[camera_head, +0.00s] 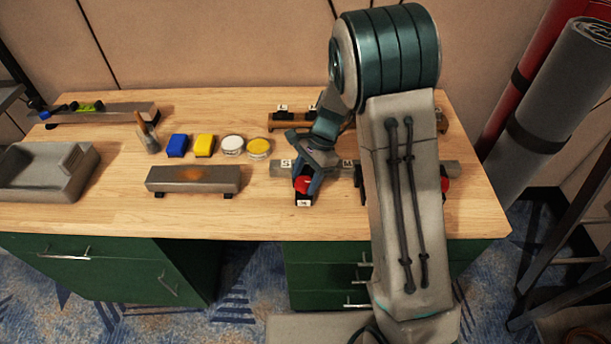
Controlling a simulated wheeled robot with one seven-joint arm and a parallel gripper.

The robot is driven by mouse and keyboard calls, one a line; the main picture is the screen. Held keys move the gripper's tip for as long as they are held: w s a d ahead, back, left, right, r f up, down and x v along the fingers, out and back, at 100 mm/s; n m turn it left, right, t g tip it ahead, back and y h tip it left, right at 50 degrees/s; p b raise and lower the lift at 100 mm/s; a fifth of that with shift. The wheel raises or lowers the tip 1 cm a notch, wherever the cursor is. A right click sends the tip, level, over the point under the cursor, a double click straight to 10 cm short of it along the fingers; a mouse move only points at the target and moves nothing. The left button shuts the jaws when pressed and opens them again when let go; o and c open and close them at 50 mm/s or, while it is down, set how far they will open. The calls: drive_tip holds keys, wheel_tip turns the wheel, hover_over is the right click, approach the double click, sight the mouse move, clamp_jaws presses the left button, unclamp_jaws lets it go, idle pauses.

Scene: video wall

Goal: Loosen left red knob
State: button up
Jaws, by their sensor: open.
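The left red knob (302,185) is on the front of a grey metal bar (278,169) near the front of the wooden workbench. My gripper (305,187) is open and comes down over this knob, with its fingers at the knob's sides. I cannot tell whether the fingers touch it. A second red knob (445,184) shows at the bar's right end, partly hidden behind my arm. The middle of the bar is also hidden by my arm.
A grey block on small feet (193,180) stands left of the bar. Blue (177,145) and yellow (204,145) blocks and two round tins (232,146) lie behind it. A grey tray (40,172) is far left. Rolls (555,110) stand right of the workbench (110,215).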

drive_tip(key=c, duration=0.7)
drive_tip(key=shift+n, duration=0.4)
drive_tip(key=n+h, duration=0.1)
drive_tip(key=n, duration=0.1)
drive_tip(key=shift+w+a+n+g, duration=0.1)
drive_tip(key=shift+n+g, duration=0.3)
drive_tip(key=n, duration=0.2)
drive_tip(key=n+g+h, duration=0.1)
drive_tip(key=n, duration=0.1)
drive_tip(key=shift+a+n+h, duration=0.1)
drive_tip(key=shift+n+h, duration=0.2)
drive_tip(key=n+h, duration=0.1)
drive_tip(key=n, duration=0.2)
drive_tip(key=n+h, duration=0.1)
drive_tip(key=n, duration=0.2)
drive_tip(key=shift+a, duration=0.15)
drive_tip(key=n+h, duration=0.1)
drive_tip(key=n, duration=0.2)
drive_tip(key=n+t+h, duration=0.1)
drive_tip(key=n, duration=0.1)
drive_tip(key=shift+a+n, duration=0.15)
drive_tip(key=shift+n, duration=0.25)
